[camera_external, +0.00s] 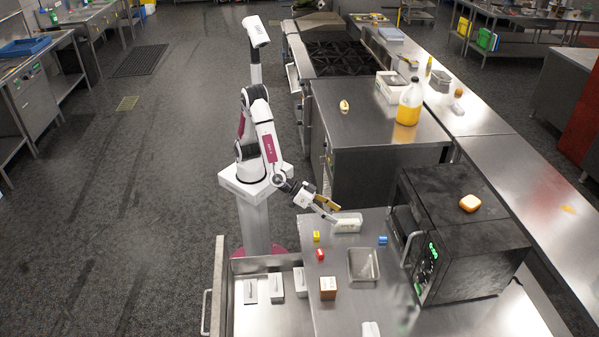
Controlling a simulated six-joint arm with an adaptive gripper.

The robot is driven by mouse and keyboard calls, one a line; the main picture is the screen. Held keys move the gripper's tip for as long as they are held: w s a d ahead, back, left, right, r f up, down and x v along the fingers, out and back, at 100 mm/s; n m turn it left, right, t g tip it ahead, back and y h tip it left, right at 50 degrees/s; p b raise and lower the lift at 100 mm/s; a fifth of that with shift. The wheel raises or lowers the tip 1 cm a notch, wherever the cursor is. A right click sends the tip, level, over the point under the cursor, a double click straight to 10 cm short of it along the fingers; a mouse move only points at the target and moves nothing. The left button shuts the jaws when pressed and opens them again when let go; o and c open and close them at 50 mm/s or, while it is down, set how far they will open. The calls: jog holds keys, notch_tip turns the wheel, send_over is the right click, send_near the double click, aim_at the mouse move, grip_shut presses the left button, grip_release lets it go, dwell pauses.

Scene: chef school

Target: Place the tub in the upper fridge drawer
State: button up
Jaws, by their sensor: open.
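My gripper (331,212) is open and low over the far left part of the steel counter. A small pale tub (347,226) with light contents stands on the counter right at the fingertips; I cannot tell whether the fingers touch it or straddle its rim. An open steel fridge drawer (262,319) sticks out to the left of the counter, with a handle along its left side. Several white containers (275,285) stand in a row in its far part; its near part is bare. Which drawer level it is cannot be told.
A metal pan (363,265) lies near the counter's middle. A black microwave (461,235) stands to the right, and a higher steel cabinet (368,135) behind.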

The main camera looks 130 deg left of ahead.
aim_at(347, 219)
jog(key=shift+s+a+f+n+g+y, duration=0.25)
jog(key=shift+s+a+f+y, duration=0.2)
jog(key=shift+f+y, duration=0.4)
jog(key=shift+s+a+f+n+g+y, duration=0.2)
jog(key=shift+s+a+f+y, duration=0.2)
jog(key=shift+a+f+y, duration=0.4)
jog(key=shift+s+a+f+n+g+y, duration=0.15)
jog(key=shift+s+a+f+g+y, duration=0.2)
jog(key=shift+f+y, duration=0.5)
jog(key=shift+f, duration=0.2)
jog(key=shift+w+a+f+h, duration=0.45)
jog(key=shift+w+a, duration=0.25)
jog(key=shift+w, duration=0.2)
jog(key=shift+x, duration=2.6)
jog(key=shift+c, duration=0.3)
jog(key=c, duration=1.5)
jog(key=shift+o, duration=0.2)
